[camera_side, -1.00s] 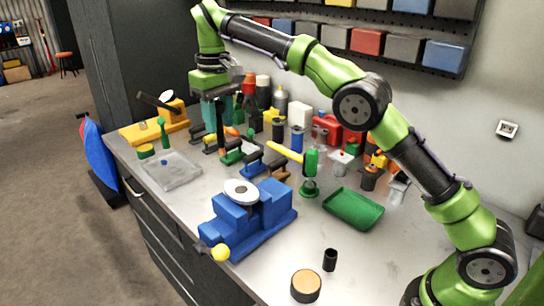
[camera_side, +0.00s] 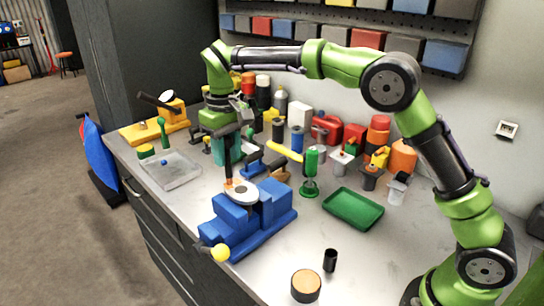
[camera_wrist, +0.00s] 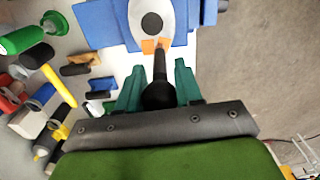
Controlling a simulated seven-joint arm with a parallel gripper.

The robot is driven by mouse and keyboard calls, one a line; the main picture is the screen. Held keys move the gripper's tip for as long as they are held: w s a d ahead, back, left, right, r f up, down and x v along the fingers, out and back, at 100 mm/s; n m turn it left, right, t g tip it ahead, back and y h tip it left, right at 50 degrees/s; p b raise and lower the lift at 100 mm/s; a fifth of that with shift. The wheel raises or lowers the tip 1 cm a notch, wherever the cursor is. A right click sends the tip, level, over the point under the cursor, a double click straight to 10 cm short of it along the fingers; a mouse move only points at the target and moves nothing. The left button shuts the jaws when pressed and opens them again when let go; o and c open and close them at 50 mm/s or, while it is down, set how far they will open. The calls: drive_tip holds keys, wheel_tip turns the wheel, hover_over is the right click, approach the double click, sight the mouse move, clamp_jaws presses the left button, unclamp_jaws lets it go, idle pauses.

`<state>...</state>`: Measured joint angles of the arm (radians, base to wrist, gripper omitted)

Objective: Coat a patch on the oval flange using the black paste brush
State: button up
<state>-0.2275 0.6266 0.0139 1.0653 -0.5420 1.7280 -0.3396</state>
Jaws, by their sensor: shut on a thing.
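My gripper (camera_side: 222,150) is shut on the black paste brush, its teal fingers on either side of the handle in the wrist view (camera_wrist: 158,92). The brush (camera_side: 228,168) points down, with orange at its lower end. The pale oval flange (camera_side: 243,193) lies flat on top of the blue vise (camera_side: 262,215), and the brush end is at its far-left part in the side view. In the wrist view, the flange (camera_wrist: 134,20) shows a dark round hole, and orange lies at its near end beside the brush tip (camera_wrist: 160,47). I cannot tell bristles from paste there, or whether they touch.
A clear tray (camera_side: 170,170) lies left. Several bottles and tools crowd the back. A black cup (camera_side: 330,260) and a round wood-topped piece (camera_side: 306,285) stand in front.

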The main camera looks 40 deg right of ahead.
drive_tip(key=shift+s, duration=4.3)
drive_tip(key=w, duration=0.3)
drive_tip(key=w+d, duration=0.1)
drive_tip(key=w, duration=0.6)
drive_tip(key=shift+w+d, duration=0.15)
drive_tip(key=shift+w, duration=0.05)
drive_tip(key=shift+s, duration=5.2)
drive_tip(key=shift+w, duration=5.05)
drive_tip(key=shift+w+r, duration=0.1)
drive_tip(key=shift+w, duration=0.15)
wheel_tip(320, 180, up, 8)
drive_tip(key=shift+s, duration=0.15)
